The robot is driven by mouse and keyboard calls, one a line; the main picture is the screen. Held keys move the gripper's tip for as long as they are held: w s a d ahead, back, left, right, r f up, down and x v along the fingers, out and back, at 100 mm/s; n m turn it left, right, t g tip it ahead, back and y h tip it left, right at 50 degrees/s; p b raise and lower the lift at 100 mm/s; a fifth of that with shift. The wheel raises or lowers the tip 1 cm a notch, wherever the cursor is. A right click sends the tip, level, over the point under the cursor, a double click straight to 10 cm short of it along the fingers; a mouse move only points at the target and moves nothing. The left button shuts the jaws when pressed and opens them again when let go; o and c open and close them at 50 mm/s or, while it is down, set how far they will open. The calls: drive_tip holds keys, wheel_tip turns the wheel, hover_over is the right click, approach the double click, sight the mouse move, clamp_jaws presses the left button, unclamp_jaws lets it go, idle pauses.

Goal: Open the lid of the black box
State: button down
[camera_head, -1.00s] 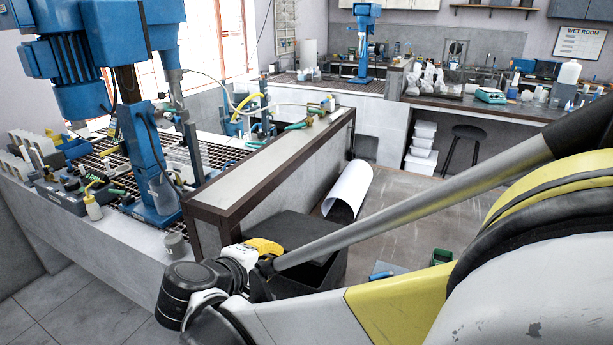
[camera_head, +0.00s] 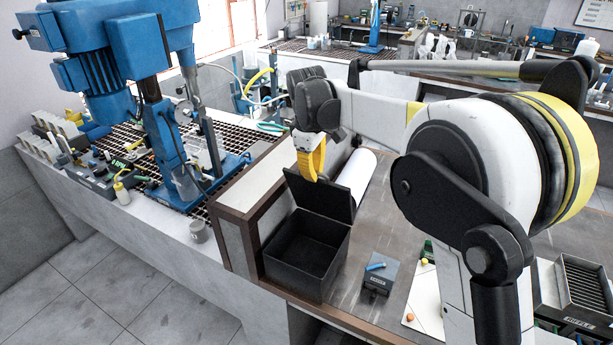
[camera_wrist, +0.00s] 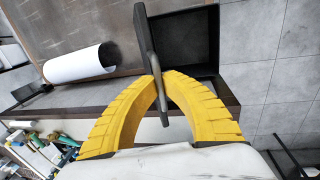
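The black box (camera_head: 292,262) stands at the near left of the workbench, beside the raised ledge, and its empty inside shows. Its lid (camera_head: 328,197) is raised, standing up at the back of the box. My gripper (camera_head: 313,178) points down at the lid's upper edge. In the wrist view, the lid (camera_wrist: 147,45) is seen edge-on between the two yellow fingertips of my gripper (camera_wrist: 160,78), which close on it from both sides. The box's dark inside (camera_wrist: 185,40) shows to the right of the lid.
A white paper roll (camera_head: 357,175) lies just behind the lid. A small dark block with a blue item (camera_head: 377,277) sits right of the box. A grey rack (camera_head: 575,290) is at the far right. Blue machines (camera_head: 125,45) stand left over a grating.

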drive_tip(key=w, duration=0.1)
drive_tip(key=w+d, duration=0.1)
drive_tip(key=w+r+p, duration=0.1)
drive_tip(key=shift+w+d+g, duration=0.15)
drive_tip(key=shift+g, duration=0.25)
drive_tip(key=shift+w+d+r+p, duration=0.1)
drive_tip(key=shift+w+d+p, duration=0.25)
drive_tip(key=shift+w, duration=0.35)
drive_tip(key=c, duration=1.5)
unclamp_jaws()
drive_tip(key=shift+c, duration=0.2)
wheel_tip(320, 180, up, 12)
drive_tip(key=shift+s+a, duration=0.2)
drive_tip(key=shift+s, duration=0.25)
